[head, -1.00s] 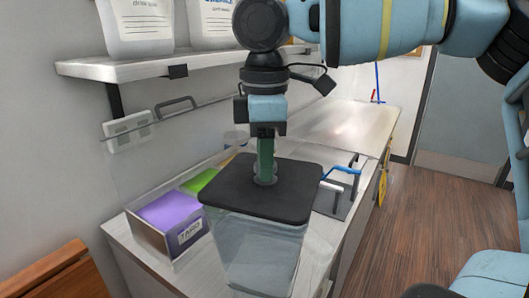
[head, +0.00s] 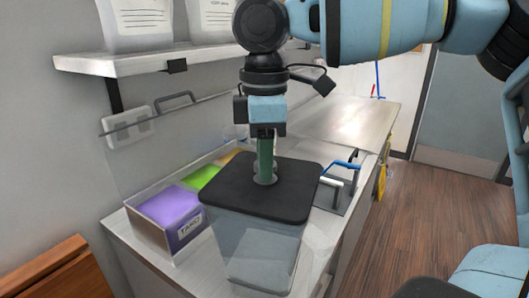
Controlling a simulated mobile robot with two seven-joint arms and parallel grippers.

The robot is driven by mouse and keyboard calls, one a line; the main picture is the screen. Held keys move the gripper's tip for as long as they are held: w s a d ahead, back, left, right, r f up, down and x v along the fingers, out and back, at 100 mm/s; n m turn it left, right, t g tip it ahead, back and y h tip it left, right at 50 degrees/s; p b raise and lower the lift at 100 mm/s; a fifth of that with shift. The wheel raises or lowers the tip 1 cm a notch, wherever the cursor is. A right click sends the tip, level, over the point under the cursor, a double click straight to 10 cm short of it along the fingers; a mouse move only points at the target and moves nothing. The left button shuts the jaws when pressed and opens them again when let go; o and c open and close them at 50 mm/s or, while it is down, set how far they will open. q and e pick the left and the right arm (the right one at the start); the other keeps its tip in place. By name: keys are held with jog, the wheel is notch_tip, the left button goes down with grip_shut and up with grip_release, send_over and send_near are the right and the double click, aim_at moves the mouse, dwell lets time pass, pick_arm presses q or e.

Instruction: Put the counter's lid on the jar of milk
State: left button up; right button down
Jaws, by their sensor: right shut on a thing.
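A dark, square, rounded-corner lid (head: 245,200) lies level over a clear, tapering jar (head: 262,255). The lid covers the jar's mouth from this angle, and I cannot tell whether it is fully seated or a little above the rim. The jar looks see-through, and no milk shows clearly in it. My right gripper (head: 265,170) points straight down and is shut on the knob at the lid's middle. My left gripper is not in view.
A clear-walled box (head: 155,237) with purple, green and orange contents and a TARO label stands left of the jar. A device with a blue handle (head: 346,167) is at the right. A shelf (head: 130,62) with white containers is above. The far counter (head: 345,122) is clear.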

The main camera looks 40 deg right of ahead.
jog(key=shift+c, duration=2.2)
grip_release()
jog(key=shift+r, duration=0.1)
jog(key=shift+r+p, duration=0.4)
jog(key=shift+r, duration=0.9)
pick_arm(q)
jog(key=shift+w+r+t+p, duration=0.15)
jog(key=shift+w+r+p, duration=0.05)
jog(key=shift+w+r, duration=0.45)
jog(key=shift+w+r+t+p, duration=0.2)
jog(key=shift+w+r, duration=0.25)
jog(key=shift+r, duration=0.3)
pick_arm(e)
jog(key=shift+r, duration=2.15)
